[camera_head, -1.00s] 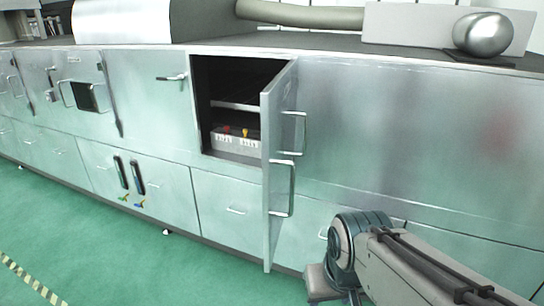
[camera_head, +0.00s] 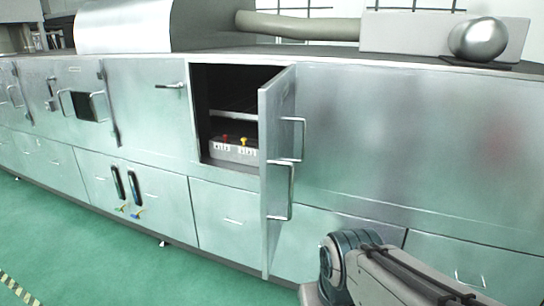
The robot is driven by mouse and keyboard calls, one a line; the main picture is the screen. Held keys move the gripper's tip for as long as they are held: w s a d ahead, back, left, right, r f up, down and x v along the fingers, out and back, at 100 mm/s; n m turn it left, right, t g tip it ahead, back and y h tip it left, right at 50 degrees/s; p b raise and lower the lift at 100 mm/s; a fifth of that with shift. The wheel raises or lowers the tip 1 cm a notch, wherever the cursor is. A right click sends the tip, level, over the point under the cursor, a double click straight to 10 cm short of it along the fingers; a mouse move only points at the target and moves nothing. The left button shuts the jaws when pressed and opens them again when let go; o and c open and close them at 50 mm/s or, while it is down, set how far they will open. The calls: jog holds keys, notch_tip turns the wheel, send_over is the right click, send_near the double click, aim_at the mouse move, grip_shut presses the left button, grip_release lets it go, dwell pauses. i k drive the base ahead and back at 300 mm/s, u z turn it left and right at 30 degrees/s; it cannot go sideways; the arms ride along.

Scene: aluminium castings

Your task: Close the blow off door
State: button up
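The blow off door (camera_head: 276,170) is a tall silver metal door. It stands wide open, swung out toward me on the right side of a dark cabinet opening. Two metal bar handles (camera_head: 290,190) are on its right-hand face. Inside the opening are a shelf (camera_head: 232,112) and a grey box (camera_head: 233,151) with a red and a yellow knob. My arm shows at the lower right, to the right of the door's lower part and apart from it in the picture. My gripper is not visible.
A long steel cabinet front (camera_head: 400,150) runs across the view, with drawers below and other doors to the left. A shiny rounded metal piece (camera_head: 477,39) sits on top at the right. The green floor (camera_head: 90,250) is clear at the lower left.

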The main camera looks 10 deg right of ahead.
aim_at(277, 119)
jog(key=k, duration=1.25)
jog(key=z, duration=0.7)
jog(key=i, duration=1.5)
jog(key=u, duration=0.65)
jog(key=i, duration=0.55)
jog(key=u, duration=0.5)
